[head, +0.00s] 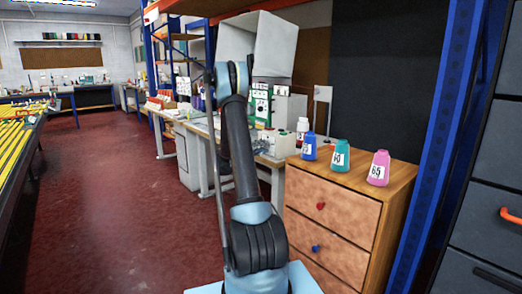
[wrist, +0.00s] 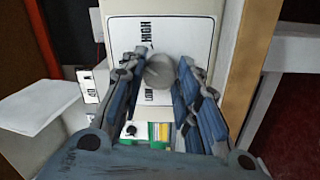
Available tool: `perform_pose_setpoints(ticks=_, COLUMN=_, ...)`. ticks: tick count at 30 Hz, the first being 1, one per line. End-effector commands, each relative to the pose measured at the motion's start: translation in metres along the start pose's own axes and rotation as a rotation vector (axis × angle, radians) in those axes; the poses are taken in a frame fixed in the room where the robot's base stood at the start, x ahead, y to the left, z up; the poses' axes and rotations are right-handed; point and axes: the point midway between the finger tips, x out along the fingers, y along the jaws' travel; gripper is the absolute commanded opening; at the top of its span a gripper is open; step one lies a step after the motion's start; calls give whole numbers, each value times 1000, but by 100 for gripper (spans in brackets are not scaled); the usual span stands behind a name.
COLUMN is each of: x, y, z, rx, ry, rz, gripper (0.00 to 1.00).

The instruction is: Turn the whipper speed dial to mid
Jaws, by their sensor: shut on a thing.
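The speed dial (wrist: 160,71) is a round grey knob on a white panel (wrist: 180,32) in the wrist view. The word HIGH stands at its upper left and LOW at its lower left, both turned sideways. Any label between them is hidden by my finger. My gripper (wrist: 159,84) has a blue-grey finger on each side of the dial and is shut on it. I cannot make out where the dial's pointer is. In the head view my arm hides the gripper and the dial.
In the head view a wooden drawer cabinet (head: 333,214) stands right of my arm, with blue, teal and pink cones (head: 378,168) on top. A workbench with machines stands behind my arm. A blue rack post (head: 436,150) is at the right. Red floor (head: 110,200) is clear at left.

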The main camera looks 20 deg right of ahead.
Motion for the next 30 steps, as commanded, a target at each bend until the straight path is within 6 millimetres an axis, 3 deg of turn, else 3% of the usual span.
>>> perform_pose_setpoints(ticks=15, x=1, y=-2, z=1, rx=-456, ry=20, rz=18, gripper=6)
perform_pose_setpoints(ticks=30, x=1, y=-2, z=2, rx=-666, ry=29, rz=26, gripper=6)
